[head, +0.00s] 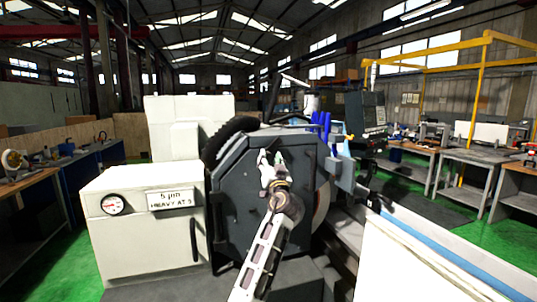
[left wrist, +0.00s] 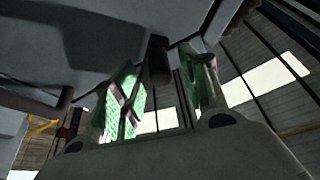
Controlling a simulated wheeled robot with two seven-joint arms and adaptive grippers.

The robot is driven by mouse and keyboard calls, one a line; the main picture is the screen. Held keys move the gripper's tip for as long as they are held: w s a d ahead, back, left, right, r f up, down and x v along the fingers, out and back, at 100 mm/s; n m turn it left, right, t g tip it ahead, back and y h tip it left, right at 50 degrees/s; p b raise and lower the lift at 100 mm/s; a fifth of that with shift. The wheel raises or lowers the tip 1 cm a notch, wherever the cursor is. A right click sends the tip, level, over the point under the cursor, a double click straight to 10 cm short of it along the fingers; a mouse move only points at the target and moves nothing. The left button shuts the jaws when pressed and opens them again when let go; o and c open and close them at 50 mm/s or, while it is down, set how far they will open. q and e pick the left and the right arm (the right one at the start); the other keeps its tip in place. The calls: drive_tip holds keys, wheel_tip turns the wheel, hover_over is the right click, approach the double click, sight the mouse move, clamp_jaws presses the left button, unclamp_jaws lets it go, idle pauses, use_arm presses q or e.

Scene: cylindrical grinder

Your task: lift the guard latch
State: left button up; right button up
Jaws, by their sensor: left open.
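The dark grey wheel guard (head: 235,180) of the grinder fills the middle of the head view. My left gripper (head: 270,160) is in front of its face, fingers pointing up. In the left wrist view the gripper (left wrist: 160,85) is open, its green-padded fingers apart. A short dark peg (left wrist: 158,62) hangs from the grey guard surface (left wrist: 90,40) and shows between the fingers. It may be the guard latch; I cannot tell for certain, nor whether a finger touches it. In the head view the gripper hides that part of the guard. My right gripper is not in view.
A white cabinet (head: 145,235) with a gauge (head: 113,204) and a label plate stands left of the guard. A black ribbed hose (head: 230,135) curves over the guard's top left. Blue nozzles (head: 320,122) stand at its right. Workbenches line both sides, with green floor between.

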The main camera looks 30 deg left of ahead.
sight(273, 148)
use_arm(q)
drive_tip(key=shift+p+x, duration=0.35)
drive_tip(key=shift+x, duration=1.1)
drive_tip(key=shift+c, duration=0.2)
clamp_jaws()
